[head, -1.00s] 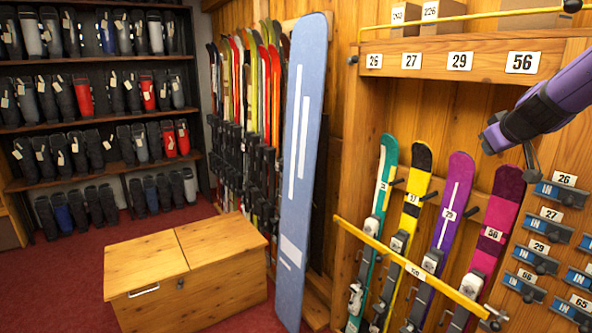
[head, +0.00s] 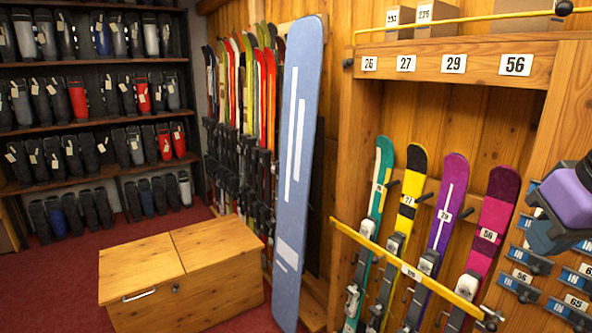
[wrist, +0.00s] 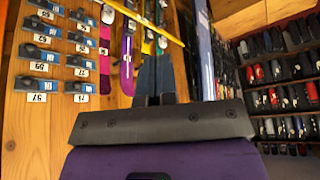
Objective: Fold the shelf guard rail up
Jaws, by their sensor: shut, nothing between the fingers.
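The shelf guard rail is a thin yellow bar (head: 450,22) along the front of the upper shelf, in front of the cardboard boxes; its right end has a dark knob (head: 563,8). It looks about level. I cannot make it out in the wrist view. My gripper shows at the right edge of the head view, its purple and black body (head: 560,215) in front of the number plaques, well below and right of the rail. Its fingertips are hard to tell there. In the wrist view the dark fingers (wrist: 154,99) are together, with nothing held.
A second yellow bar (head: 405,268) crosses in front of several upright skis (head: 447,200). A blue board (head: 303,130) stands left of the bay. A wooden chest (head: 185,275) is on the red floor. Number plaques (wrist: 40,68) cover the wall panel near my gripper.

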